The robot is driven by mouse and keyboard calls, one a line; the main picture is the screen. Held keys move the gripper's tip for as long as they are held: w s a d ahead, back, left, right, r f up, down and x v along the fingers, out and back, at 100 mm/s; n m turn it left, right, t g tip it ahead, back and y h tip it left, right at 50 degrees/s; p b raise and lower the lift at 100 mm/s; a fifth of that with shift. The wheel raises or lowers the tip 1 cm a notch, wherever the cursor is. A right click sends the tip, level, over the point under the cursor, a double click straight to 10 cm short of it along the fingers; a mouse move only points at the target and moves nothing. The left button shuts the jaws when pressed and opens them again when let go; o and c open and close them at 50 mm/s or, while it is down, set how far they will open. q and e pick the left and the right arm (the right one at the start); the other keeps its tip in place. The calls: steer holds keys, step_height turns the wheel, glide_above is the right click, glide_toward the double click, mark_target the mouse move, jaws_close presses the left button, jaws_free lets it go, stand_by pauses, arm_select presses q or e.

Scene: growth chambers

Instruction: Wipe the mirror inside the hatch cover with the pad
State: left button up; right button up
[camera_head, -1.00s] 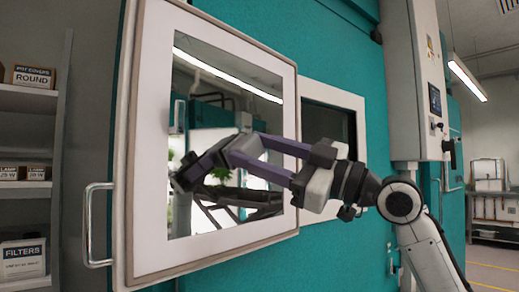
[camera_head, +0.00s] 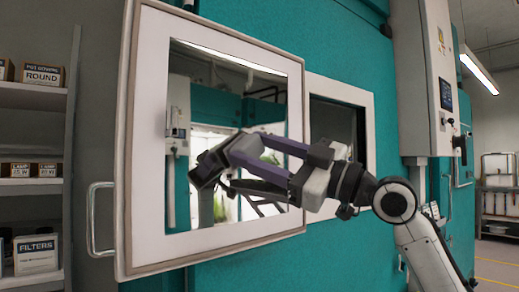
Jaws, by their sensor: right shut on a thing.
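The open hatch cover (camera_head: 128,150) fills the left middle, with a wide pale frame around a mirror (camera_head: 222,100). My right gripper (camera_head: 238,152) reaches in from the right, across the mirror's lower half. Its two long purple-grey fingers converge on a dark, blocky pad (camera_head: 207,168), and it is shut on it. The pad is in front of the mirror's lower left part; I cannot tell whether it touches the glass. Dark bars below the fingers look like the gripper's reflection. My left gripper is out of view.
A metal handle (camera_head: 92,220) sticks out from the cover's left edge. Behind the cover is a teal chamber wall (camera_head: 350,60) with a pale-framed dark opening (camera_head: 340,120). Shelves with boxes (camera_head: 36,255) stand at left; a control box (camera_head: 420,90) is at right.

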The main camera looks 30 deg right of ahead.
steer(key=shift+w, duration=0.1)
stand_by(0.3)
steer(key=shift+s+d+f+b, duration=0.2)
steer(key=shift+s+b, duration=0.2)
steer(key=shift+s, duration=0.25)
steer(key=s+d+b, duration=0.2)
steer(key=s+b, duration=0.1)
steer(key=s, duration=0.3)
steer(key=shift+s+r, duration=0.2)
